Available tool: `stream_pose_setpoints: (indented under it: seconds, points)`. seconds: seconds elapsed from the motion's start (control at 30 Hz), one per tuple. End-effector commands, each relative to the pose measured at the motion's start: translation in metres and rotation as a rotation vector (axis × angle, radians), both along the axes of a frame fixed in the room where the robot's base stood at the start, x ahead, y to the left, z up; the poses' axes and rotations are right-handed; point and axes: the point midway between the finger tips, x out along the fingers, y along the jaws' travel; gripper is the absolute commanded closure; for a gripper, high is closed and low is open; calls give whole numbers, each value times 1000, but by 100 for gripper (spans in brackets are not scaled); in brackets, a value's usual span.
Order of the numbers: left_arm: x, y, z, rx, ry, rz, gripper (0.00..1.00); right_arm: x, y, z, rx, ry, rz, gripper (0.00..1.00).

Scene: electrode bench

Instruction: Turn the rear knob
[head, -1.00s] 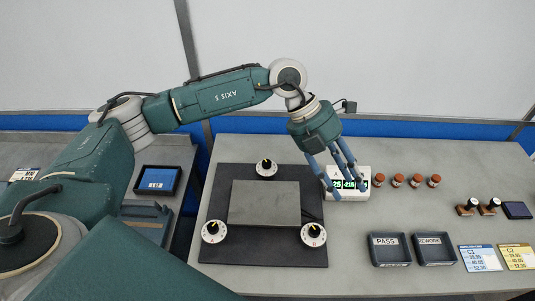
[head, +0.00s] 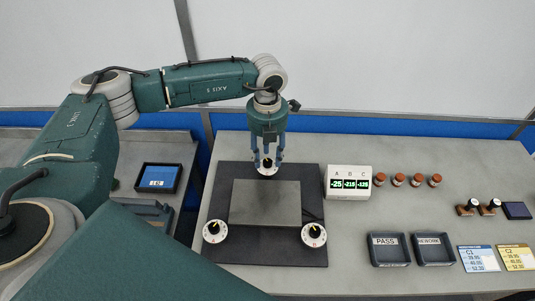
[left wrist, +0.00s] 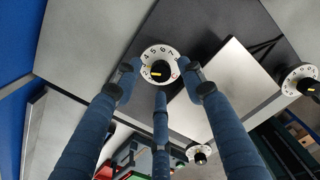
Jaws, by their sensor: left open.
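The rear knob (head: 266,168) is a white numbered dial with a black grip, at the back of the dark base plate (head: 305,258). My left gripper (head: 267,163) points down over it, its blue fingers spread around the dial. In the left wrist view the rear knob (left wrist: 158,66) lies between the open fingers (left wrist: 160,80). I cannot tell whether any finger touches it. Two like knobs sit at the plate's front left (head: 214,231) and front right (head: 314,235). My right gripper is not in view.
A grey block (head: 265,203) lies mid-plate, just in front of the rear knob. A white three-part display (head: 349,183) stands to the right, with several brown-capped vials (head: 398,180) beyond. PASS (head: 389,250) and REWORK (head: 433,249) trays stand at front right.

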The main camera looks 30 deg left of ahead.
Motion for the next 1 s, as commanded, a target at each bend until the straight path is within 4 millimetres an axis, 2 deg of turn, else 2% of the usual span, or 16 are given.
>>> stream_pose_setpoints:
  seconds: [0.2,0.43,0.47,0.63,0.67,1.0]
  points:
    - [0,-1,-13,-1,0,-2,60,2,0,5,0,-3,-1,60]
    - [0,-1,-14,-1,0,-2,60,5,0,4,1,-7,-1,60]
    - [0,-1,-14,-1,0,-2,64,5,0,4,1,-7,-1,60]
    - [0,-1,-14,-1,0,-2,97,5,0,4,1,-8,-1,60]
    - [0,-1,-14,-1,0,-2,100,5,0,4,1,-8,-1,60]
    - [0,-1,-16,-2,-1,-42,100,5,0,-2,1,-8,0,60]
